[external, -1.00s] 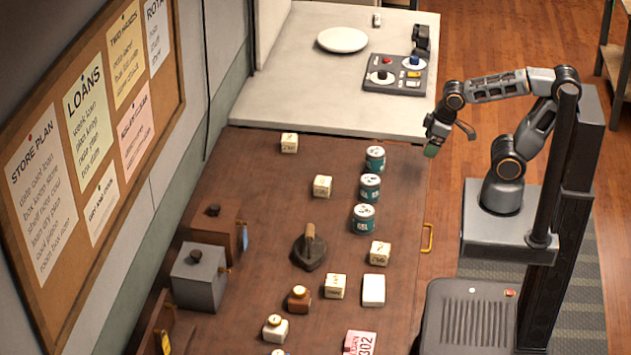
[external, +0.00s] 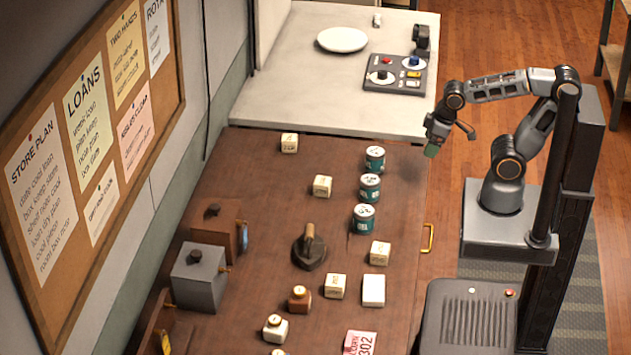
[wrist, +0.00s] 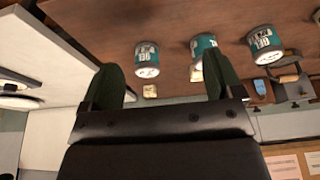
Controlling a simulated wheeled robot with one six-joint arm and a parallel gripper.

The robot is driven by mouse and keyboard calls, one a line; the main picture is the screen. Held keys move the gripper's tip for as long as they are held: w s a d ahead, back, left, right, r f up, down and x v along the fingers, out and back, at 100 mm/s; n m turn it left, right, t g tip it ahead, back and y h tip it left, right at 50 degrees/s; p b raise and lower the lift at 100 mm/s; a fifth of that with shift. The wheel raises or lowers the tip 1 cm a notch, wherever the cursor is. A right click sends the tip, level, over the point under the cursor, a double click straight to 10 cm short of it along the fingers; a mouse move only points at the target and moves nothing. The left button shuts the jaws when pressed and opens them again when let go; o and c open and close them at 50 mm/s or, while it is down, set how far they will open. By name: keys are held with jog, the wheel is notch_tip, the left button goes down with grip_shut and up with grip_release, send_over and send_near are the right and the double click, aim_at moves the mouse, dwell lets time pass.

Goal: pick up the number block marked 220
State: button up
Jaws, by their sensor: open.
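Several cream number blocks stand on the brown counter in the external view: one at the back (external: 289,143), one left of the cans (external: 322,186), one below the cans (external: 380,253) and one near the front (external: 335,286). Their markings are too small to read, so I cannot tell which is 220. My gripper (external: 449,131) is open and empty, raised over the counter's right edge, right of the cans. In the wrist view the two dark green fingers of my gripper (wrist: 165,85) are apart, with a small cream block (wrist: 150,91) beyond them.
Three teal cans (external: 370,188) stand in a row on the counter. A white worktop (external: 290,95) with a plate (external: 342,39) and control panel (external: 395,75) lies behind.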

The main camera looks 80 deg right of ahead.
jog(key=shift+c, duration=0.4)
jog(key=w+a+m+g+y+b, duration=0.1)
jog(key=w+m+g+y, duration=0.15)
jog(key=w+m, duration=0.5)
jog(key=m+y+b, duration=0.2)
jog(key=m+y, duration=0.9)
send_near(324, 179)
jog(key=v, duration=0.2)
jog(key=shift+d+r, duration=0.25)
jog(key=shift+r, duration=0.05)
jog(key=shift+w+a+f, duration=0.1)
jog(key=shift+w+f, duration=0.05)
jog(key=shift+f, duration=0.05)
jog(key=p+x, duration=0.1)
jog(key=x, duration=1.2)
jog(key=shift+a+f+p, duration=0.15)
jog(key=shift+f+p, duration=0.05)
jog(key=shift+p, duration=0.2)
jog(key=c, duration=1)
jog(key=shift+r, duration=0.1)
